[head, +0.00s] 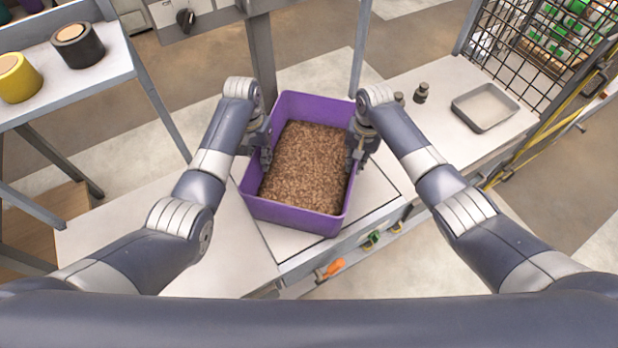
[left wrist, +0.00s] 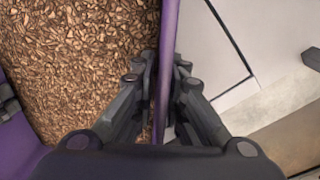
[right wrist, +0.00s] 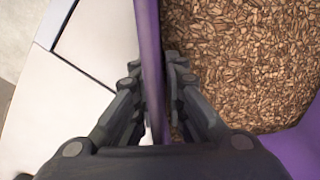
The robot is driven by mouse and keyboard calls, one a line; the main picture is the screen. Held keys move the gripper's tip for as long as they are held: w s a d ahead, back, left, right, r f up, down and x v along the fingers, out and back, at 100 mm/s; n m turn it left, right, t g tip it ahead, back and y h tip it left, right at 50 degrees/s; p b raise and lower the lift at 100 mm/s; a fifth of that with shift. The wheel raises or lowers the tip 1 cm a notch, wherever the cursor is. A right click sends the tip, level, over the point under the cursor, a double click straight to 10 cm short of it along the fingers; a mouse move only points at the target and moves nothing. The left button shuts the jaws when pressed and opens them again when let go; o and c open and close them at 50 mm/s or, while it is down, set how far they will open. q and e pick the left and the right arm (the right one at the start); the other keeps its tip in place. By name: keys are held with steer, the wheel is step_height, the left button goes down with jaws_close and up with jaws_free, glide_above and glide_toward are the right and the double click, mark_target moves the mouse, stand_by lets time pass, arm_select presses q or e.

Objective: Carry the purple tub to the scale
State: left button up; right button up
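The purple tub (head: 294,214), full of brown pellets (head: 308,165), is upright over the bench in the middle of the head view. Under and beside it is a pale flat plate with a dark outline (head: 374,192), which looks like the scale. Whether the tub rests on it or hangs just above, I cannot tell. My left gripper (head: 263,150) is shut on the tub's left wall (left wrist: 168,40), one finger inside and one outside. My right gripper (head: 358,148) is shut on the right wall (right wrist: 149,40) in the same way.
A grey metal tray (head: 485,107) and small dark weights (head: 421,93) stand on the bench at right. A wire mesh guard (head: 530,50) rises behind the tray. A shelf at left holds black (head: 78,46) and yellow (head: 18,78) rolls. A grey post (head: 262,65) stands behind the tub.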

arm_select(q)
steer(key=shift+s+r, duration=0.1)
arm_select(e)
steer(key=shift+r, duration=0.15)
arm_select(q)
steer(key=r, duration=1.1)
steer(key=shift+a+r, duration=0.3)
steer(key=shift+r, duration=0.1)
arm_select(e)
steer(key=r, duration=1.2)
steer(key=shift+s+d, duration=0.1)
steer(key=shift+d, duration=0.25)
arm_select(q)
steer(key=shift+r, duration=0.1)
